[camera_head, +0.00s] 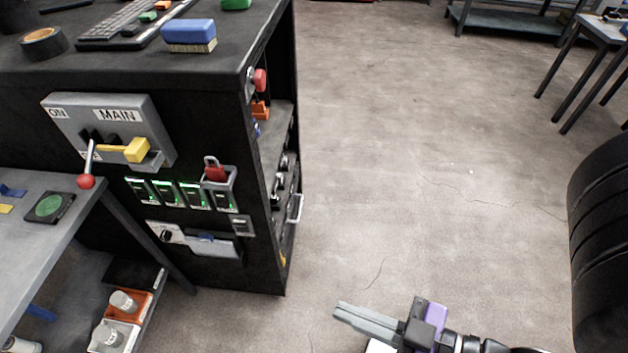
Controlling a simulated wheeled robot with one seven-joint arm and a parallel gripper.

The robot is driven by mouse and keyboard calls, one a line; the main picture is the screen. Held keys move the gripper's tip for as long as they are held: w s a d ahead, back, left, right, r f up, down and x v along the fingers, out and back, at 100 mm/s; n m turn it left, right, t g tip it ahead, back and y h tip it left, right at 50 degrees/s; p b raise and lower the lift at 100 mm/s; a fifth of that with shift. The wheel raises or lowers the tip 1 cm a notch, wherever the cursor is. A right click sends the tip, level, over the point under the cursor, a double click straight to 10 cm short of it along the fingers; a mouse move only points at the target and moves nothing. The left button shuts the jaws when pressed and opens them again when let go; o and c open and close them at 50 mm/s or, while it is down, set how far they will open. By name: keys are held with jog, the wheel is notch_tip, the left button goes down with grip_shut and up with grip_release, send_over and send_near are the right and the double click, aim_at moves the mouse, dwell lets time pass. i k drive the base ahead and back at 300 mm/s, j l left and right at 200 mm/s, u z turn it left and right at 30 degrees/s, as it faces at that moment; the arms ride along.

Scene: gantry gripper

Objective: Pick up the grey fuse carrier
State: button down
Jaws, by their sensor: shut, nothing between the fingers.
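A light grey block with a white cylinder on top, which looks like the grey fuse carrier (126,334), sits on the low shelf at the bottom left. It stands in front of an orange block (137,309) of similar form, also with a white cylinder. The bottom of the grey one is near the picture's lower edge. My gripper (340,310) is at the bottom middle, over the floor, with its grey fingers pointing left. The fingers are together and empty. My gripper is well to the right of the grey carrier and apart from everything.
A black cabinet (215,265) with a MAIN switch panel (114,115) stands between low shelf and open floor. A grey table (40,235) overhangs the shelf's left side, its leg (150,240) slanting nearby.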

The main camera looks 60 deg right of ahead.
aim_at(273, 200)
jog(key=z, duration=0.75)
jog(key=i+l+z, duration=0.1)
jog(key=i+l, duration=0.15)
jog(key=i, duration=0.2)
jog(key=i+l+z, duration=0.15)
jog(key=i, duration=0.25)
jog(key=l, duration=0.1)
